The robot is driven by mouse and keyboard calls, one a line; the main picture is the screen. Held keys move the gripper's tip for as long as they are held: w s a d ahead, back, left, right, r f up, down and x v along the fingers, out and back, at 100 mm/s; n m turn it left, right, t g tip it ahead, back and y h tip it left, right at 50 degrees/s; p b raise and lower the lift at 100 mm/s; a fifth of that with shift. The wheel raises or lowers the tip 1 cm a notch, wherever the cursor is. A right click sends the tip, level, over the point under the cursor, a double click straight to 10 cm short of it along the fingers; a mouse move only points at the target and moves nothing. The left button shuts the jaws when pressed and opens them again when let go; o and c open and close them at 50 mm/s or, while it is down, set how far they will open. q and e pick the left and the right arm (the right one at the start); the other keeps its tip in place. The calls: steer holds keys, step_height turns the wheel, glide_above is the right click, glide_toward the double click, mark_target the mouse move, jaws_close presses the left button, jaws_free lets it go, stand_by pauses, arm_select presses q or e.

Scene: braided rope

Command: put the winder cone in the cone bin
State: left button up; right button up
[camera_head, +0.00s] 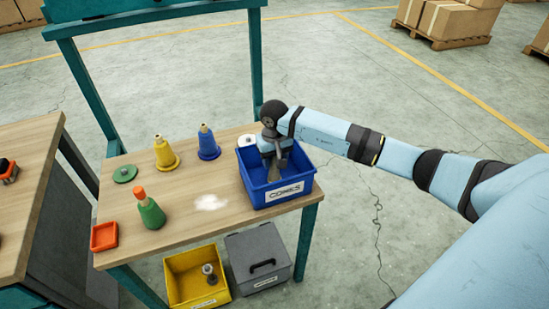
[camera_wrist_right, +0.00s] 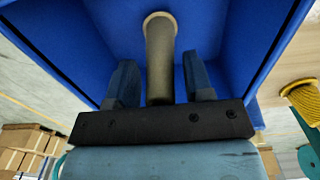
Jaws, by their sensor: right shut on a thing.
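The blue cone bin (camera_head: 290,195), with a white label reading like "CONES", stands at the right end of the wooden table. My right gripper (camera_head: 274,160) reaches down inside the bin and is shut on the grey-beige winder cone (camera_head: 275,174). In the right wrist view the cone (camera_wrist_right: 160,60) stands out between the two fingers (camera_wrist_right: 161,85), with its pale rimmed end toward the blue bin interior (camera_wrist_right: 212,25). Whether the cone touches the bin floor I cannot tell. My left gripper is not in view.
An orange tray (camera_head: 104,237) is at the left edge. A yellow bin (camera_head: 185,288) and grey box (camera_head: 258,252) sit below.

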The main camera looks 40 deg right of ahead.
steer(key=shift+f, duration=0.15)
steer(key=shift+f+b, duration=0.35)
steer(key=shift+f, duration=0.1)
stand_by(0.4)
steer(key=o, duration=1.2)
steer(key=shift+r, duration=0.1)
steer(key=shift+r+p, duration=0.4)
steer(key=shift+r, duration=1.05)
steer(key=shift+r, duration=0.1)
steer(key=shift+r+p, duration=0.65)
steer(key=shift+r, duration=1.25)
